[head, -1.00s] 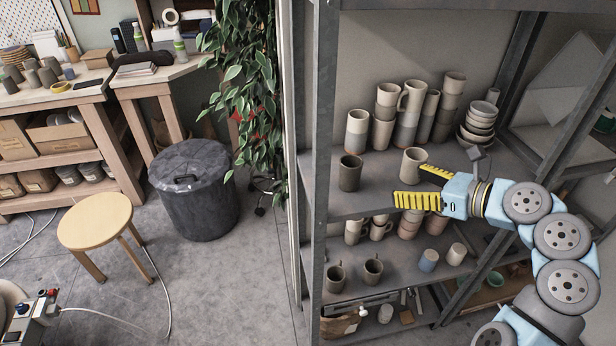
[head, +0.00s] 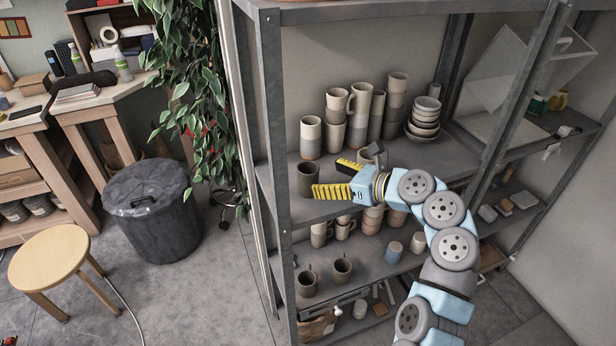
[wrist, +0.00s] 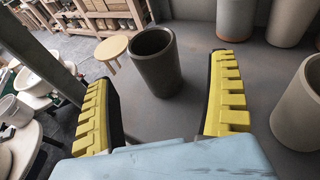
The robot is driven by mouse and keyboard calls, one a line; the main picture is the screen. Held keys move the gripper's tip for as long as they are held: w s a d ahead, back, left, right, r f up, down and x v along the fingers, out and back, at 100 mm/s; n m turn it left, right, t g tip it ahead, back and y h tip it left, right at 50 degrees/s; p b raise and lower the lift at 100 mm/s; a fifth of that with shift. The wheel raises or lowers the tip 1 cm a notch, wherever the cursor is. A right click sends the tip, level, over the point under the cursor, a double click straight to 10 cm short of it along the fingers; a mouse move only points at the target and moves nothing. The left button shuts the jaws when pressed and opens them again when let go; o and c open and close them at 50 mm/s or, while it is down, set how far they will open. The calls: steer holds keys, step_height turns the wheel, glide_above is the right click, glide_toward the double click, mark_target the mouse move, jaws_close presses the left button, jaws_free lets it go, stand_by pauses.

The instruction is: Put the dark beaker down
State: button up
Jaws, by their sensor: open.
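The dark beaker (head: 308,181) stands upright on the middle shelf, near its front left post. In the wrist view the dark beaker (wrist: 157,70) shows its open, empty-looking top and stands ahead of and between my two yellow fingers. My gripper (head: 328,177) is open beside the beaker, its fingers pointing left towards it. I see no finger touching the beaker.
Tall pale cups (head: 311,138) and stacked bowls (head: 425,115) stand behind on the same shelf (head: 275,190). A pale cup (wrist: 300,105) is close to the right finger. The grey post (head: 278,110) stands left of the beaker.

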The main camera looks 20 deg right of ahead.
mark_target(317, 180)
steer(key=shift+s+f+p+x, duration=0.15)
steer(key=shift+p+x, duration=0.3)
steer(key=shift+x, duration=1.05)
steer(key=shift+s+f+p+x, duration=0.1)
steer(key=shift+f+p+x, duration=0.25)
steer(key=shift+x, duration=1.2)
steer(key=shift+a+r, duration=0.1)
steer(key=c, duration=1.4)
